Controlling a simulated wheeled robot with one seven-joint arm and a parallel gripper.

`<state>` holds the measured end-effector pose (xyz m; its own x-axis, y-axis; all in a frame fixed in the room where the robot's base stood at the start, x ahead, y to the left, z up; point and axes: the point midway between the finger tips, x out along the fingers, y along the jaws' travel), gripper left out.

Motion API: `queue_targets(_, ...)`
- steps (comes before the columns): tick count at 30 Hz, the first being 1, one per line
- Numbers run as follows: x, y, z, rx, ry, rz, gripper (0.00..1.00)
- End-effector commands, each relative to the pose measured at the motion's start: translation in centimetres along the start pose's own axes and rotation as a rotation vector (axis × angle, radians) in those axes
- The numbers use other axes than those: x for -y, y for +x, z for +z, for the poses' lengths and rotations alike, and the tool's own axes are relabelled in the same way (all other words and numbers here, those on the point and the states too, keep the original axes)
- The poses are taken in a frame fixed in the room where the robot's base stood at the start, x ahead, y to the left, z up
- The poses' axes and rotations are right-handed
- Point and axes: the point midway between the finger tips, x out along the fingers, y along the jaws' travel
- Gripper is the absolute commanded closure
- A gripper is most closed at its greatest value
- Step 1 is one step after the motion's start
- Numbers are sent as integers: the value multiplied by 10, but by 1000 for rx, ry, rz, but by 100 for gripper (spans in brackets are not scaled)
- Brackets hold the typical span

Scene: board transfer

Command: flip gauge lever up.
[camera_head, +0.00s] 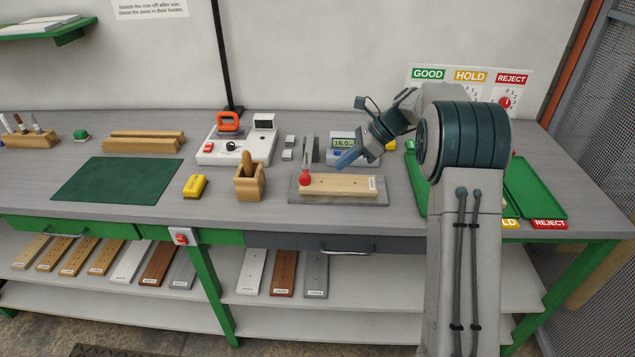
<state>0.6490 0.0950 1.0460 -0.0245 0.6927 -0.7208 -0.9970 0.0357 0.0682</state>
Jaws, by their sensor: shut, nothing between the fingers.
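The gauge has a grey base plate (350,199), a grey post (308,148) and a red ball knob (305,180) on its lever. The knob is low, at the left end of a pale wooden board (338,184) with a white label, which lies on the base plate. The gauge display (344,142) reads about 16.0 and stands behind, partly covered by my gripper. My gripper (341,165) is shut and empty. Its blue fingers point down-left above the board, to the right of the knob and apart from it.
A wooden holder (249,186) and a yellow block (195,187) stand left of the gauge. A device with an orange handle (228,123) is behind them. Green trays (533,187) lie at the right, partly behind my arm. The green mat (118,181) is bare.

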Motion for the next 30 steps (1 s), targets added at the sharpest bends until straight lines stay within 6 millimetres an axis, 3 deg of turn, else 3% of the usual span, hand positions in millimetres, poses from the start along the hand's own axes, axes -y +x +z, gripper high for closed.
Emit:
queue_targets(7,0,8,0,0,-1,1,100)
queue_targets(21,-1,86,1,-2,-2,3,100)
queue_targets(30,0,100,0,-1,-3,0,100)
